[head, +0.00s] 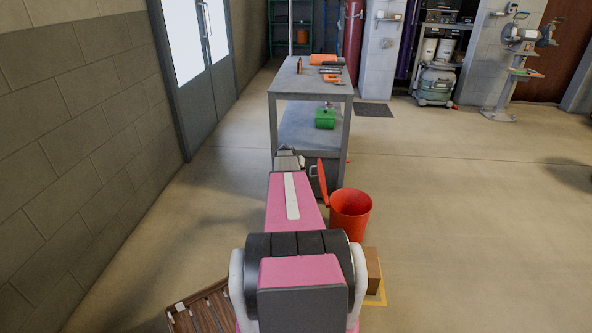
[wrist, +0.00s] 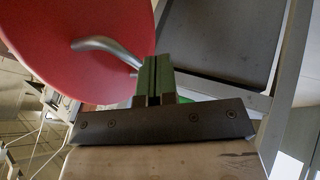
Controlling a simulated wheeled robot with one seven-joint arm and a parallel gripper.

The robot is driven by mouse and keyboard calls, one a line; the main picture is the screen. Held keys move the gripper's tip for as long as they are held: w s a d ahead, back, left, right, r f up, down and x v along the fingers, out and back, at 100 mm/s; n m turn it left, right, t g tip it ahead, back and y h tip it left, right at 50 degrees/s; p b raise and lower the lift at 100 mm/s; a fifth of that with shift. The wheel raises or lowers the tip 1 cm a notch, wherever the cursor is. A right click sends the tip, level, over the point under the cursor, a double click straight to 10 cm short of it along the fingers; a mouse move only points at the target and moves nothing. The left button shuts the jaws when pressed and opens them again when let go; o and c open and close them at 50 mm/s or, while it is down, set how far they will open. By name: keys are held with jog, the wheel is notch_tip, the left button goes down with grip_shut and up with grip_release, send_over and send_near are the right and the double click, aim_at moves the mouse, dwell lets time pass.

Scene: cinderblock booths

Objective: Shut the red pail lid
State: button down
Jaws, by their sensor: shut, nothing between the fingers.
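The red pail (head: 352,217) stands on the floor right of my arm, its open mouth facing up. Its red lid (head: 322,184) stands steeply tilted up at the pail's left rim, so the pail is open. In the wrist view the lid (wrist: 70,50) fills the upper left, with a curved metal handle (wrist: 103,46) on its face. My gripper (wrist: 154,66) is shut and empty, its green fingers close beside the handle's end. I cannot tell whether they touch it. In the head view my arm hides the fingers and part of the pail's left side.
A grey workbench (head: 312,85) with orange tools on top and a green item (head: 325,118) on its lower shelf stands just beyond the lid. A wooden slatted crate (head: 206,309) is at lower left, a brown box (head: 373,270) below the pail. Floor to the right is clear.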

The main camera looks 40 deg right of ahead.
jog(key=shift+s+d, duration=0.45)
jog(key=shift+d, duration=0.1)
jog(key=shift+s+r, duration=0.1)
jog(key=s+d+r+m+t+y, duration=0.25)
jog(key=s+d+t+y, duration=0.4)
jog(key=s+d, duration=0.75)
jog(key=s+d+f+m+t+y, duration=0.1)
jog(key=s+d+f+t+y, duration=0.2)
jog(key=d+f, duration=0.4)
jog(key=s+d+f+t+y, duration=0.3)
jog(key=s+d+f+y, duration=0.1)
jog(key=f, duration=0.5)
jog(key=shift+s+d+m, duration=0.35)
jog(key=shift+s+d, duration=0.25)
jog(key=shift+d, duration=0.75)
